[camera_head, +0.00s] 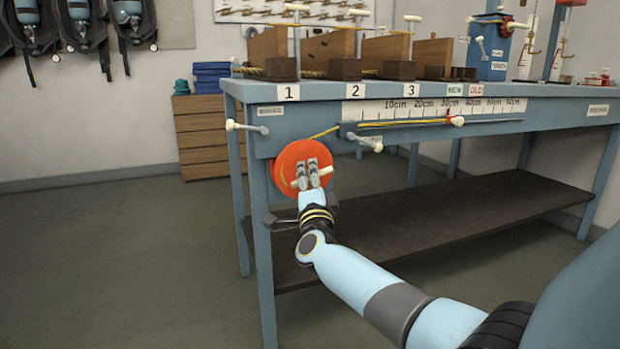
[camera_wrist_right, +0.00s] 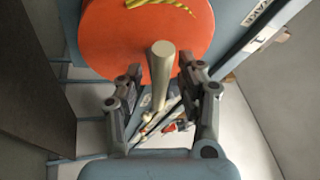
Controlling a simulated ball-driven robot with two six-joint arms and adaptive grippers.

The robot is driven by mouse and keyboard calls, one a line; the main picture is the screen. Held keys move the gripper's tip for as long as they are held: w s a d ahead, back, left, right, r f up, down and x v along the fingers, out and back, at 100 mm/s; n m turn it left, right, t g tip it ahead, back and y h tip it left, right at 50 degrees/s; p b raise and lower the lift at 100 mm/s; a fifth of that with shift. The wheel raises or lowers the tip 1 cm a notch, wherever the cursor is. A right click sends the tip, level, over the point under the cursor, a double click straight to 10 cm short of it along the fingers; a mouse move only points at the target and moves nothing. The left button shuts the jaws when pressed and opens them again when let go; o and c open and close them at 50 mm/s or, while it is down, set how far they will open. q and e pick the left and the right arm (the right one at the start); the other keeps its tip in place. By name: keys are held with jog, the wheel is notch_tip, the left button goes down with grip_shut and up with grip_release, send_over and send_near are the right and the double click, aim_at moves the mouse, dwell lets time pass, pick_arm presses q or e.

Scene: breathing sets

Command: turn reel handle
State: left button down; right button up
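An orange reel (camera_head: 288,156) is mounted on the front of the blue bench, near its left leg. Yellow cord runs from it up to the right. My right gripper (camera_head: 307,168) is in front of the reel, its two fingers pointing at the disc. In the right wrist view, the pale reel handle (camera_wrist_right: 161,62) stands out from the orange disc (camera_wrist_right: 110,35) between the two fingers of my right gripper (camera_wrist_right: 160,80). The fingers are apart, with a gap on each side of the handle. My left gripper is out of view.
The blue bench (camera_head: 268,118) carries wooden blocks (camera_head: 331,48) and a scale strip (camera_head: 395,108). Pale knobs stick out at its front edge. A dark lower shelf (camera_head: 430,215) lies beneath. The floor (camera_head: 130,260) left of the bench is clear.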

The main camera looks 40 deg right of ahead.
jog(key=v, duration=1.2)
jog(key=shift+a, duration=0.1)
